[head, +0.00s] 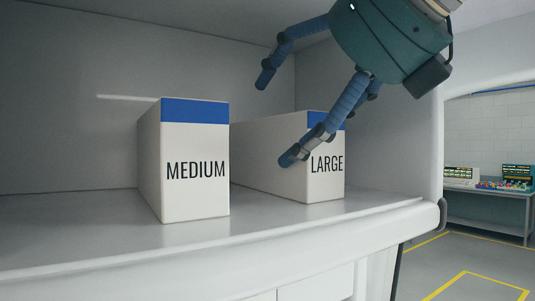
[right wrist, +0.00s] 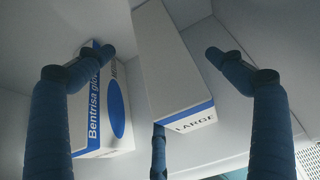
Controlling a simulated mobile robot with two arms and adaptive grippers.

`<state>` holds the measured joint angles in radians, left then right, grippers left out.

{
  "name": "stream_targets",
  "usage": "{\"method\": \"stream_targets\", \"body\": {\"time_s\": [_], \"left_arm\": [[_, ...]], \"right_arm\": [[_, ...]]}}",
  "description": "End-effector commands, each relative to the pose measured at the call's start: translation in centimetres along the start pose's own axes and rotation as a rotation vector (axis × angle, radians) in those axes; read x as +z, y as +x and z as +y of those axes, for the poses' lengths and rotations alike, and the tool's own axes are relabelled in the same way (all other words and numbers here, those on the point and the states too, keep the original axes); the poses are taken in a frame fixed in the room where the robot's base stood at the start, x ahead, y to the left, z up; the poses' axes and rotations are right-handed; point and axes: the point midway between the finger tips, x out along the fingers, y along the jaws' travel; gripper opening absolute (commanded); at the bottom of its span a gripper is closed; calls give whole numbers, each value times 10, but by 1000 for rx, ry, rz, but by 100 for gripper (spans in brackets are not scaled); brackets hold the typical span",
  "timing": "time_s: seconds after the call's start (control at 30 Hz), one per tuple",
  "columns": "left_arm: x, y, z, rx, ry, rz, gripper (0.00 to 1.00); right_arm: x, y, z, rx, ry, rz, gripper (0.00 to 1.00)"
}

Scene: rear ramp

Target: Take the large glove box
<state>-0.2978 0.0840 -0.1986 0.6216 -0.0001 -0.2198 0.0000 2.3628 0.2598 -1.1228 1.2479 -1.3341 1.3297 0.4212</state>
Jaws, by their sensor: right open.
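The large glove box (head: 270,150) is white with a blue top band and the word LARGE on its front. It stands on the shelf at the right, its length running back. My right gripper (head: 278,118) is open at the box's upper front, one blue finger passing in front of its face and another above and behind. In the right wrist view the box (right wrist: 172,60) lies between the spread fingers (right wrist: 160,55), with no clear grip on it. My left gripper is not in view.
The medium glove box (head: 195,165) stands just left of the large one, and also shows in the right wrist view (right wrist: 88,130). The white shelf (head: 80,240) has free room at left. A side wall (head: 395,150) stands at right. A bench (head: 490,210) with equipment is farther off.

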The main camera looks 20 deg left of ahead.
Motion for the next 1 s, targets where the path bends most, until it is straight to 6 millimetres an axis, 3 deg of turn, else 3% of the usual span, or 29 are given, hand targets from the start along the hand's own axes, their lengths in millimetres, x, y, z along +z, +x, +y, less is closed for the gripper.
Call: {"method": "stream_targets", "body": {"time_s": [0.5, 0.8, 1.0], "left_arm": [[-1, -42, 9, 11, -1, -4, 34], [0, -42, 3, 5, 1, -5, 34], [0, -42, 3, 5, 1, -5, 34]], "right_arm": [[1, 64, 0, 2, 0, 3, 93], [-2, 72, 0, 1, 2, 1, 93], [-1, 72, 0, 1, 2, 0, 55]]}}
